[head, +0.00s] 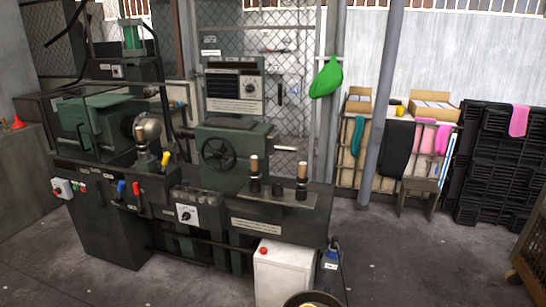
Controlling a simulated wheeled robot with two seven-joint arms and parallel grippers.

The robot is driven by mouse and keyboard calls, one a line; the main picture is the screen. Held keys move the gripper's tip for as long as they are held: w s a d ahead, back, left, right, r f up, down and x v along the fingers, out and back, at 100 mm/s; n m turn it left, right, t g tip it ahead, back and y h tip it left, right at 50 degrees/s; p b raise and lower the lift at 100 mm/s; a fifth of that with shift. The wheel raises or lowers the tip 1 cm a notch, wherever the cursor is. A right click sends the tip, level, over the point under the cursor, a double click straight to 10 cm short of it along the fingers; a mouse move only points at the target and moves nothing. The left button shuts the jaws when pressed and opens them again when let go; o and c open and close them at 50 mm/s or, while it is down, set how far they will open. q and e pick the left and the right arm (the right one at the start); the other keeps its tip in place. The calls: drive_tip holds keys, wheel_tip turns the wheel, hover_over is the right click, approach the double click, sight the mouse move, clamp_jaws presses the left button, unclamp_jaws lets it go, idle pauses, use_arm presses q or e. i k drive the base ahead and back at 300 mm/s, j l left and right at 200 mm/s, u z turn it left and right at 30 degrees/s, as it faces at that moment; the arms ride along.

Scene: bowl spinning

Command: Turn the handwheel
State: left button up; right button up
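The handwheel (218,153) is a dark spoked wheel on the front of the green headstock (245,170) of a metal spinning lathe, left of the picture's middle. It faces me and nothing covers it. Neither of my grippers shows in the head view, so the wheel stands clear of them in this picture.
The dark lathe bed (285,215) carries upright wooden-handled posts (301,180) and levers. A white cabinet (284,272) with a red button stands in front, beside a partly cut-off bowl (312,299). A grey pole (380,110) stands behind right. The floor (420,255) at right is clear.

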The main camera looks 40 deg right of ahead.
sight(217, 155)
drive_tip(key=z, duration=1.05)
drive_tip(key=i, duration=0.4)
drive_tip(key=i+j+z, duration=0.3)
drive_tip(key=i+j, duration=0.2)
drive_tip(key=i+j+z, duration=0.35)
drive_tip(key=i+j, duration=0.3)
